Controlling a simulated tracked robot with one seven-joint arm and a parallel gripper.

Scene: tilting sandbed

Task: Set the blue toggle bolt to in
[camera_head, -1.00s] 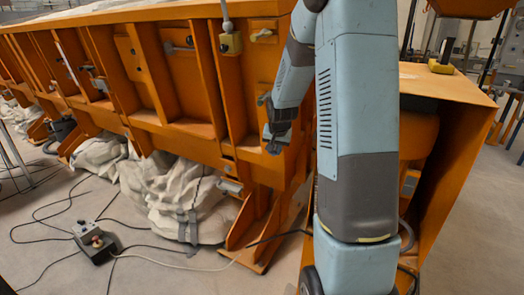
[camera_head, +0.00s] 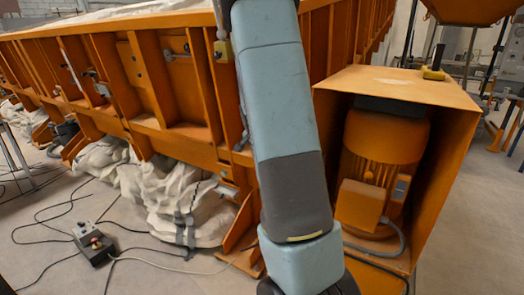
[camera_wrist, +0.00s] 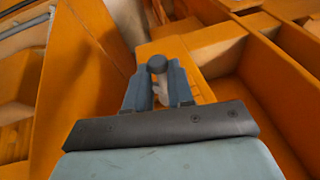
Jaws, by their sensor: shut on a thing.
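My gripper (camera_wrist: 158,95) shows in the wrist view, with its two blue-grey fingers close together around a small pale stem topped by a dark round knob (camera_wrist: 157,64). The knob stands against the orange steelwork. It may be the handle of the blue toggle bolt, but its colour looks dark grey and the rest of its mount is hidden by the fingers. Whether the bolt is in or out cannot be told. In the head view my arm hides my gripper and whatever it holds.
The orange ribbed sandbed wall (camera_head: 150,75) runs across the left, with a metal latch (camera_head: 178,50) on one panel. An orange housing (camera_head: 440,95) with a motor (camera_head: 385,140) stands right of my arm. A control box (camera_head: 93,245) and cables lie on the floor.

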